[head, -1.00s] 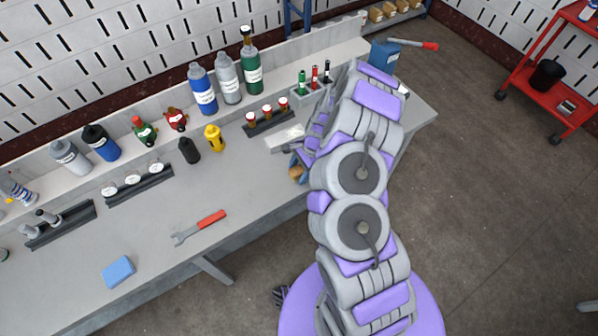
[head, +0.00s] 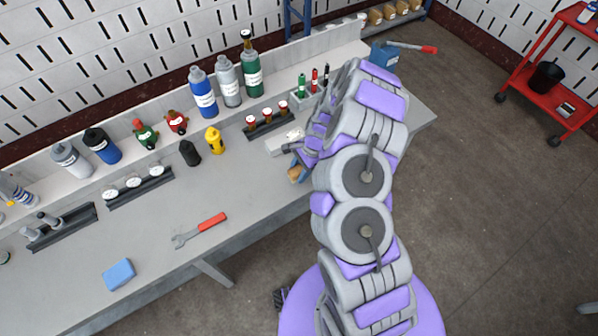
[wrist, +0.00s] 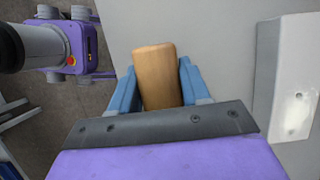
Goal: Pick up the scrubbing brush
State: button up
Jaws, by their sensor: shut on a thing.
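The scrubbing brush (wrist: 155,85) shows in the wrist view as a tan, wood-coloured block between the blue fingers of my gripper (wrist: 158,70). The gripper is shut on it. In the head view only a small tan part of the brush (head: 295,173) shows beside my gripper (head: 299,165), over the right part of the workbench (head: 262,185) close to its front edge. My arm hides the rest. I cannot tell whether the brush touches the bench; its bristles are not visible.
A whitish box (wrist: 292,75) lies right of the gripper in the wrist view. A rack of red-capped vials (head: 266,122) and several bottles (head: 203,92) stand behind. A red-handled wrench (head: 200,229) and a blue sponge (head: 118,273) lie left.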

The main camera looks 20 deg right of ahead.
notch_tip(320, 180, up, 2)
jog(key=shift+r+p, duration=0.1)
jog(key=shift+p, duration=0.2)
jog(key=s+d+r+p, duration=0.1)
jog(key=s+d, duration=0.4)
jog(key=s, duration=1)
jog(key=shift+s+p, duration=0.15)
jog(key=shift+p, duration=0.65)
jog(key=o, duration=0.6)
jog(key=c, duration=0.4)
jog(key=shift+r, duration=0.1)
